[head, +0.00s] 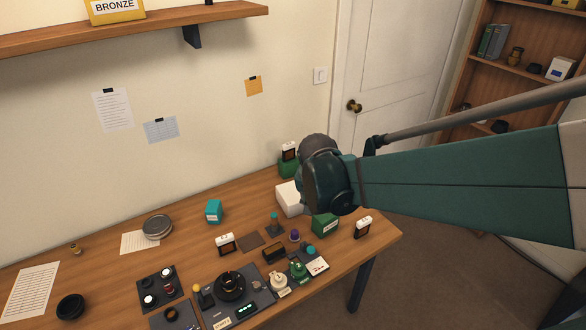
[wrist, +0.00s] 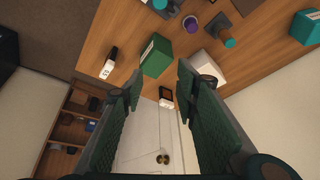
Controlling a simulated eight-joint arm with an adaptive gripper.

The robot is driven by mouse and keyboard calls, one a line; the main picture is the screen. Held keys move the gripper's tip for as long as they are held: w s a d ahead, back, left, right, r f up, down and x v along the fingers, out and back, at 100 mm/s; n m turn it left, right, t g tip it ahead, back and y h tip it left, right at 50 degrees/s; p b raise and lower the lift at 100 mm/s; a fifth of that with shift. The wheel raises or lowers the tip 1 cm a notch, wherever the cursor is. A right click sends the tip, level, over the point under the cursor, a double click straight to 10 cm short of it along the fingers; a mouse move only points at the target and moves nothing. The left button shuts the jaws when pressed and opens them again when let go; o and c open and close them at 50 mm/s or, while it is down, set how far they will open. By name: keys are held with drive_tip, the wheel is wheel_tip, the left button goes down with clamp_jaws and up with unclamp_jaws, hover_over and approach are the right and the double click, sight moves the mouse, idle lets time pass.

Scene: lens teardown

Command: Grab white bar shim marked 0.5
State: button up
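Three small white bars with dark parts show in the head view: one (head: 363,227) near the table's right end, one (head: 225,243) at the middle, and one (head: 289,149) over a green block at the back. Their markings are too small to read there. In the wrist view, a white bar with a dark mark (wrist: 106,70) lies left of my fingers, and a white piece with a black frame (wrist: 166,103) shows beyond the table edge. I cannot tell which is marked 0.5. My gripper (wrist: 160,78) is open and empty above the table's right end; my arm hides its fingers in the head view.
A green box (head: 325,226) and a white box (head: 288,199) stand below my gripper. Knobbed parts, a black mat (head: 160,287) and a grey tray with a ring (head: 231,286) crowd the front. A teal box (head: 214,212) stands farther left. A wall shelf (head: 150,27) hangs above.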

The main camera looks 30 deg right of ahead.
sight(363, 225)
drive_tip(key=s+d+f+m+g, duration=0.1)
drive_tip(key=d+f+m, duration=0.1)
drive_tip(key=d, duration=0.3)
drive_tip(key=s+d+f+m+g, duration=0.1)
drive_tip(key=d+f+m, duration=0.1)
drive_tip(key=d+f, duration=0.3)
drive_tip(key=s+d+f+m+g+b, duration=0.1)
drive_tip(key=d+f+m, duration=0.2)
drive_tip(key=d+f, duration=0.1)
drive_tip(key=shift+d+h, duration=0.4)
drive_tip(key=shift+d, duration=0.05)
drive_tip(key=shift+s+d+f+m, duration=0.3)
drive_tip(key=shift+d+f, duration=0.05)
drive_tip(key=shift+f, duration=0.05)
drive_tip(key=shift+x, duration=1.25)
drive_tip(key=shift+f, duration=0.1)
drive_tip(key=shift+b+x, duration=0.9)
drive_tip(key=shift+x, duration=1.65)
drive_tip(key=shift+s+d, duration=0.1)
drive_tip(key=shift+d, duration=0.1)
drive_tip(key=shift+c, duration=0.5)
clamp_jaws()
